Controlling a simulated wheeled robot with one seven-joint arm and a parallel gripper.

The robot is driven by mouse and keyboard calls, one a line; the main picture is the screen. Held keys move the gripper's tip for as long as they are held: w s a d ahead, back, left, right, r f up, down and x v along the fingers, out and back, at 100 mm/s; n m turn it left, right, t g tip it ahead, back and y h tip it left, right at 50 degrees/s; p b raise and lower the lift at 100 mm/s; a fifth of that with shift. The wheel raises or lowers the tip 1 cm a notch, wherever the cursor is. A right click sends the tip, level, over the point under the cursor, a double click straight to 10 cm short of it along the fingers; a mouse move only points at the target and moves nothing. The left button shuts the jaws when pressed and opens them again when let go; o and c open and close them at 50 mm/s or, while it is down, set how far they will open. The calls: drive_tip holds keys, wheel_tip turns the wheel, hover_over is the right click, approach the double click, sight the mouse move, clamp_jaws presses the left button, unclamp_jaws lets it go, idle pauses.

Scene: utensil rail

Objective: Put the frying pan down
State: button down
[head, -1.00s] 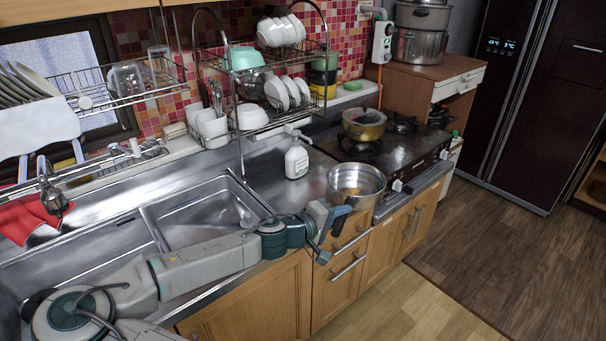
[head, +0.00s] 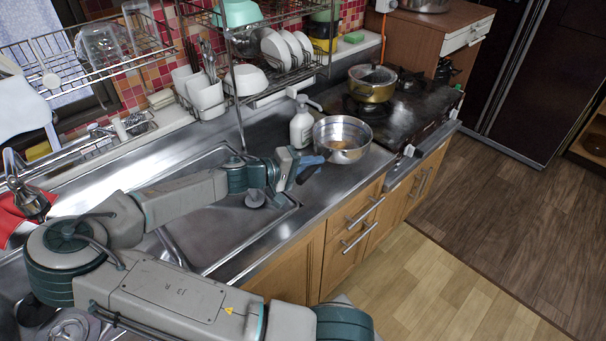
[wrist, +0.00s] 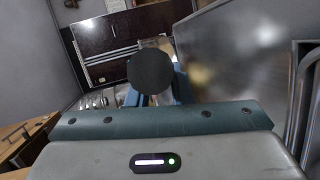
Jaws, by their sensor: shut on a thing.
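The frying pan (head: 343,140) is a round, deep silver pan. In the head view it appears over the steel counter (head: 373,165), just right of the white pump bottle and left of the stove. I cannot tell whether its base touches the counter. My gripper (head: 313,162) is at the pan's left side, shut on its dark handle. In the wrist view the handle's dark round end (wrist: 150,71) shows between the blue fingers, which are partly hidden behind my wrist housing.
The white pump bottle (head: 301,124) stands close to the pan. The black stove (head: 415,125) holds a brass-coloured pot (head: 371,88). A wire dish rack (head: 285,80) stands behind, and the sink (head: 190,215) lies left, beneath my arm.

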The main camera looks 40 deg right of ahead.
drive_tip(key=shift+w+a+f, duration=0.4)
drive_tip(key=shift+w+f, duration=0.05)
drive_tip(key=shift+w, duration=0.15)
drive_tip(key=shift+w+a+f, duration=0.35)
drive_tip(key=shift+w+f, duration=0.05)
drive_tip(key=shift+w, duration=0.2)
drive_tip(key=shift+f+p, duration=0.35)
drive_tip(key=shift+f, duration=1.8)
drive_tip(key=c, duration=1.3)
unclamp_jaws()
drive_tip(key=shift+a, duration=0.15)
drive_tip(key=b+v, duration=0.2)
drive_tip(key=v, duration=1)
